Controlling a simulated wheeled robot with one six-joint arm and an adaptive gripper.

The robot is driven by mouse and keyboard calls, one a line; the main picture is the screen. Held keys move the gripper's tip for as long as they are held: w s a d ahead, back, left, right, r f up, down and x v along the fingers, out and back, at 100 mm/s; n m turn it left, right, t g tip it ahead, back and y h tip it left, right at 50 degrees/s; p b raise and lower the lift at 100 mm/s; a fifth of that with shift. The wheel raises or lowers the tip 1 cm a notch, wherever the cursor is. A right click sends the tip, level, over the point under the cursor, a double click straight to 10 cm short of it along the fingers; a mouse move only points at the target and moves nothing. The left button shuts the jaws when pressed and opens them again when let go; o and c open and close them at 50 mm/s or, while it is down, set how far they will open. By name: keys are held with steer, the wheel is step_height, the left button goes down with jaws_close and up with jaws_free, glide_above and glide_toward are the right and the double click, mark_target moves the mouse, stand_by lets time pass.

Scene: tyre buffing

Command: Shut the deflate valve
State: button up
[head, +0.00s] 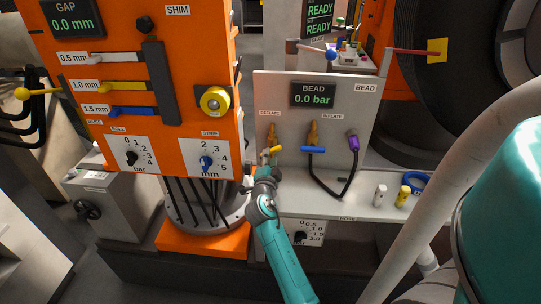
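The deflate valve (271,132) is a brass fitting on the left of the grey BEAD panel (350,120), under its DEFLATE label. Its yellow handle (277,149) points right and slightly up, roughly crosswise to the upright brass body. My gripper (266,157) is at the lower left end of this handle, with my teal arm coming up from below. The fingers are small and partly hidden, so I cannot tell whether they touch the handle or are closed. The BEAD display (314,95) reads 0.0 bar.
The inflate valve (313,132), with a blue handle (313,149), is close on the right. A dark hose with a purple end (353,142) hangs beyond it. The orange SHIM cabinet (190,60) stands close on the left. A white bottle (380,195) and yellow bottle (403,196) stand on the shelf.

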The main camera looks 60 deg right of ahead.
steer(key=shift+n, duration=0.6)
steer(key=shift+d, duration=0.1)
steer(key=shift+x, duration=1.2)
steer(key=shift+c, duration=0.2)
